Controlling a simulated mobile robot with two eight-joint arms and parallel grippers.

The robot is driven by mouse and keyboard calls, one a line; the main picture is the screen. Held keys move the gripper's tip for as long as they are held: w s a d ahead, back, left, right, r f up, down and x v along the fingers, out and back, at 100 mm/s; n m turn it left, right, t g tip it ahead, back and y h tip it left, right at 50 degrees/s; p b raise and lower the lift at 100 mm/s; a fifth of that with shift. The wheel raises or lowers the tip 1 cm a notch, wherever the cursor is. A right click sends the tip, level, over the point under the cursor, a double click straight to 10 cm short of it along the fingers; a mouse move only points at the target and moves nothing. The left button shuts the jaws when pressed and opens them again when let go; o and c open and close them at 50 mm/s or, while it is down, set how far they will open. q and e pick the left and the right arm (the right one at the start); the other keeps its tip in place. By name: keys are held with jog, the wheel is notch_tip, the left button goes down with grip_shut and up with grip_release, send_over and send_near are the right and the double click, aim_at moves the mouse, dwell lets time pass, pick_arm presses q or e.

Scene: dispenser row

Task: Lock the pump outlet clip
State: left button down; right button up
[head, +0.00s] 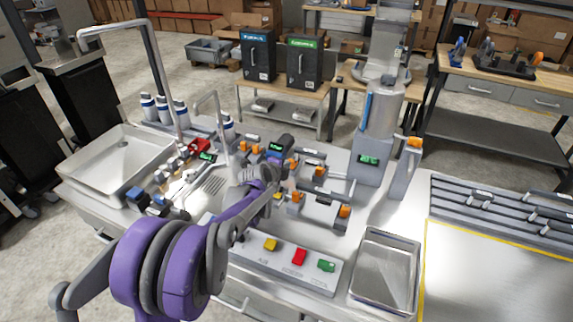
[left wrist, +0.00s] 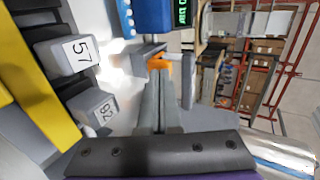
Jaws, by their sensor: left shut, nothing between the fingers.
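My left gripper (head: 280,178) is above the middle of the bench, among small grey fixtures with orange levers. It is shut and empty; in the left wrist view its fingers (left wrist: 160,105) point away from the camera. An orange clip lever (left wrist: 158,62) shows just beyond the fingertips, below a blue unit (left wrist: 153,14) with a green display. I cannot tell if they touch. In the head view a dark pump-like unit (head: 286,143) with a display stands just behind the gripper. Several orange levers are near; which one is the pump outlet clip is unclear. My right gripper is not in view.
A panel with yellow, red and green buttons (head: 282,262) lies in front of the gripper. A metal tray (head: 386,272) is to its right. A tall dispenser (head: 379,125) stands at the right rear. A sink (head: 95,168) with a tall tap is at the left.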

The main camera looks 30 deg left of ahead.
aim_at(290, 176)
pick_arm(q)
jog(key=shift+w, duration=0.35)
jog(key=shift+w+a+r, duration=0.1)
jog(key=shift+w, duration=1.35)
